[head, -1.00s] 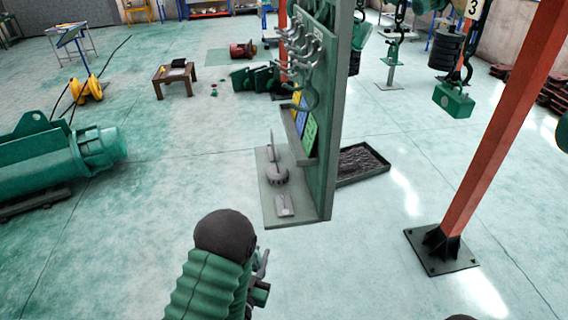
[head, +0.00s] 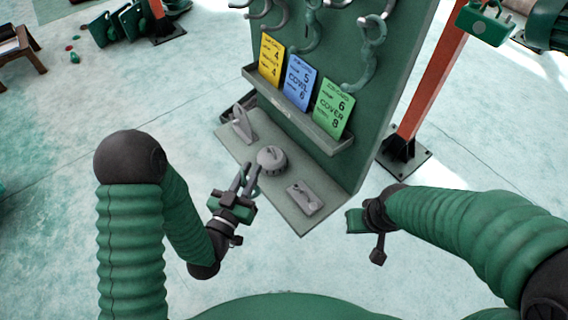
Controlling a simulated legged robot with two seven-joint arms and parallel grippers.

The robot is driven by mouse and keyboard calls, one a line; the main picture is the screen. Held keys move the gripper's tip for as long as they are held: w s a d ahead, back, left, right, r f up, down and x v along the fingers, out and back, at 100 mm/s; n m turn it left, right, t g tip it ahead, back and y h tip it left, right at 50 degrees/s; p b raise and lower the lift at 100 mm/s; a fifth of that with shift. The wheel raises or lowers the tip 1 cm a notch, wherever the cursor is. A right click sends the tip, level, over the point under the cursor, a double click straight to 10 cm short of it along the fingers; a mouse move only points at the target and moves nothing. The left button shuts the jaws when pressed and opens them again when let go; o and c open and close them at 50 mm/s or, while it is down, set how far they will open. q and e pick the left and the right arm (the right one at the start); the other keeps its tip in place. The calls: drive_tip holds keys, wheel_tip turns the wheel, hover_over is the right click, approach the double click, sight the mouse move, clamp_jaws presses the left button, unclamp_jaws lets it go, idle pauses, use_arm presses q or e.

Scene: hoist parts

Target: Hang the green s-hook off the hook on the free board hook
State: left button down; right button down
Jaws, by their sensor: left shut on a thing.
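My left gripper (head: 243,178) is in front of the board's lower shelf, shut on a small green curved piece (head: 254,187) that looks like the green s-hook. The fingers hide most of it. The green board (head: 405,85) stands ahead, cut off by the top edge of the head view. Grey board hooks (head: 262,10) stick out along its top. Grey-green curved hooks hang there, one in the middle (head: 313,30) and a larger one at the right (head: 371,68). I cannot tell which board hook is free. My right gripper (head: 357,220) is right of the shelf; its fingers are unclear.
A ledge on the board holds a yellow card (head: 271,60), a blue card (head: 298,83) and a green card (head: 333,107). The grey base shelf (head: 295,222) bears a round grey part (head: 271,159) and a flat plate (head: 305,198). A red post (head: 432,75) stands behind right.

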use_arm(q)
drive_tip(key=w+d+b, duration=0.5)
drive_tip(key=w+d, duration=0.3)
drive_tip(key=d, duration=0.3)
drive_tip(key=f, duration=0.4)
drive_tip(key=a+f+b, duration=0.1)
drive_tip(key=f, duration=0.1)
drive_tip(key=shift+a+f, duration=0.1)
drive_tip(key=shift+f, duration=0.2)
drive_tip(key=shift+w+f, duration=0.2)
drive_tip(key=shift+f, duration=0.05)
drive_tip(key=shift+d, duration=0.3)
drive_tip(key=c, duration=1.4)
unclamp_jaws()
drive_tip(key=shift+c, duration=0.2)
drive_tip(key=shift+o, duration=0.5)
drive_tip(key=shift+a+r, duration=0.1)
